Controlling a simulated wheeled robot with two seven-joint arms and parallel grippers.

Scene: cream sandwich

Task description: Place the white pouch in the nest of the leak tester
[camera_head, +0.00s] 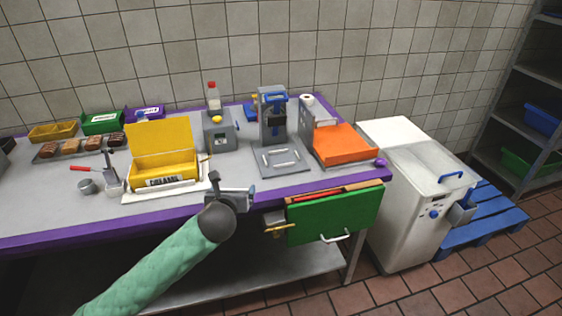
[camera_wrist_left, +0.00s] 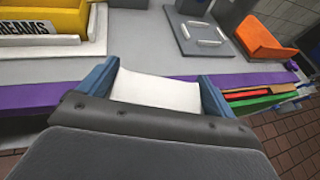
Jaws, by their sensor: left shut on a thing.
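My left gripper (camera_head: 250,197) is at the table's front edge, between the yellow box and the grey plate. In the left wrist view its two blue fingers (camera_wrist_left: 158,85) are shut on the white pouch (camera_wrist_left: 156,92), which lies flat between them. In the head view the pouch is mostly hidden by the gripper. What looks like the leak tester (camera_head: 272,118) is a grey upright unit with blue parts. A grey plate with white bars (camera_head: 283,161), apparently its nest, lies in front and also shows in the wrist view (camera_wrist_left: 205,46). The pouch is apart from it. My right gripper is not seen.
The open yellow box (camera_head: 163,165) stands left, and an orange tray (camera_head: 343,143) right of the plate. A grey unit (camera_head: 219,132) stands behind. A green drawer front (camera_head: 333,215) hangs below the purple table edge. A white machine (camera_head: 415,190) stands right.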

